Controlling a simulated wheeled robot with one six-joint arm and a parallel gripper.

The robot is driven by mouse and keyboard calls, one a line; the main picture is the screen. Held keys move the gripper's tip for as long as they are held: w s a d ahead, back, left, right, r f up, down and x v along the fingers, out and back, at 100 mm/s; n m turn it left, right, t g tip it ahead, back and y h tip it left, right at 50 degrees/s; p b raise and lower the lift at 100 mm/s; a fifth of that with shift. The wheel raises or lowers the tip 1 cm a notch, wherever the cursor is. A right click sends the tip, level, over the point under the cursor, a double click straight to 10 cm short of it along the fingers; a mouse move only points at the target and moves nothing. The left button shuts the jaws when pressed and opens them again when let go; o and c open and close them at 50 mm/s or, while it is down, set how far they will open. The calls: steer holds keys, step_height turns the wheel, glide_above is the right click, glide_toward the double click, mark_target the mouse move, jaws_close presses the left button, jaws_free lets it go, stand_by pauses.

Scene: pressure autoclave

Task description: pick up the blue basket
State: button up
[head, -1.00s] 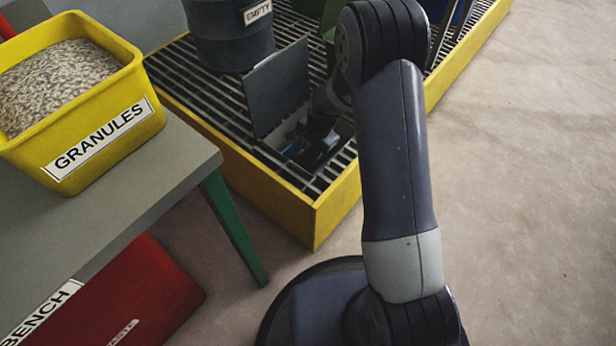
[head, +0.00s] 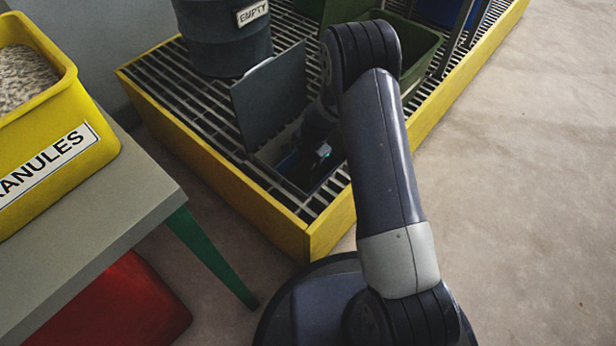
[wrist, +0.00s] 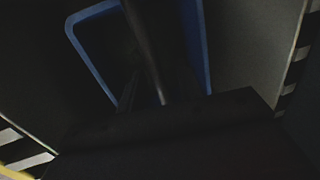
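The blue basket shows as a blue rim in the wrist view (wrist: 88,60), lying around the dark fingers of my gripper (wrist: 142,75). In the head view only a dark blue patch of it (head: 287,165) shows, inside an open dark grey box (head: 265,160) with a raised lid (head: 270,95). My gripper reaches down into this box in the head view, mostly hidden by shadow and my own arm. The wrist view is too dark to tell whether the fingers are open or shut, or whether they touch the basket.
The box stands on a grated pallet with yellow sides (head: 215,170). A dark drum (head: 222,40) marked EMPTY stands behind it, and a green bin (head: 415,55) to the right. A grey bench (head: 110,215) with a yellow granules tub (head: 45,150) is at left. Floor at right is clear.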

steer(key=shift+r, duration=0.1)
jaws_close()
stand_by(0.5)
